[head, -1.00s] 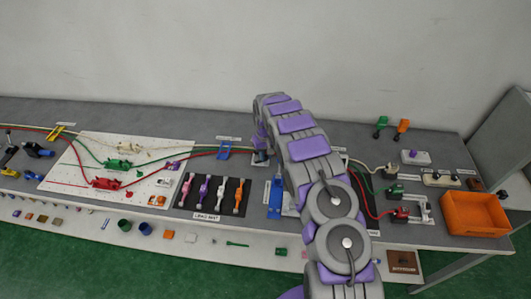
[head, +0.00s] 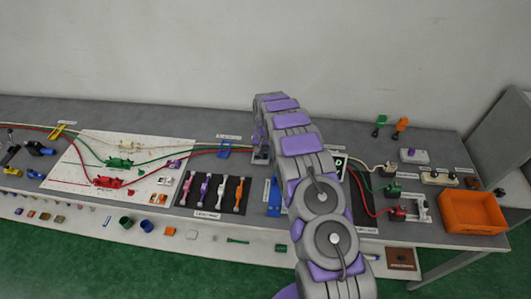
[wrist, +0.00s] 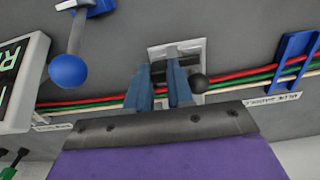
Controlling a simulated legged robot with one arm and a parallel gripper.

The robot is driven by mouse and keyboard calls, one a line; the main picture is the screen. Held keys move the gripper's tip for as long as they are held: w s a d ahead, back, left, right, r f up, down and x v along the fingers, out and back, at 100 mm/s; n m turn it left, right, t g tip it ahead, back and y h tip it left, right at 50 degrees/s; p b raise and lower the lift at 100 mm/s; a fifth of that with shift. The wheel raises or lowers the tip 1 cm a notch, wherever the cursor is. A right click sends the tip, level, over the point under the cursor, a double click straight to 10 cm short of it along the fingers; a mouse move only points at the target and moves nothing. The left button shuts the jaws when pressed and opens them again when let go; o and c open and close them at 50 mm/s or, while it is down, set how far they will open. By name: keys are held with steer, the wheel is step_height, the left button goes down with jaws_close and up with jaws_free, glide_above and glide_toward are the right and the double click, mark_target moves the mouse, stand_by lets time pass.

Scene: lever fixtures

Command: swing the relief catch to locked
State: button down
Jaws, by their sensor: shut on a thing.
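In the wrist view a small light-grey metal plate (wrist: 188,50) is fixed to the grey bench. A dark lever with a black ball knob (wrist: 198,83) stands over it; I take this to be the relief catch. My gripper (wrist: 164,68) has its two blue-grey fingers at the lever, shut on it, with the knob just right of the right finger. The fingers hide much of the lever, so its exact angle is unclear. In the head view my arm covers most of this fixture, and the gripper is hidden.
Red, green and white cables (wrist: 80,105) run past the fixture. A blue cable clip (wrist: 293,60) stands to the right, and a blue ball-ended lever (wrist: 68,72) to the left, beside a framed sign (wrist: 18,80). An orange bin (head: 472,212) is at the bench's right end.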

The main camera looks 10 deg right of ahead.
steer(key=shift+w+r, duration=0.1)
steer(key=c, duration=1)
jaws_free()
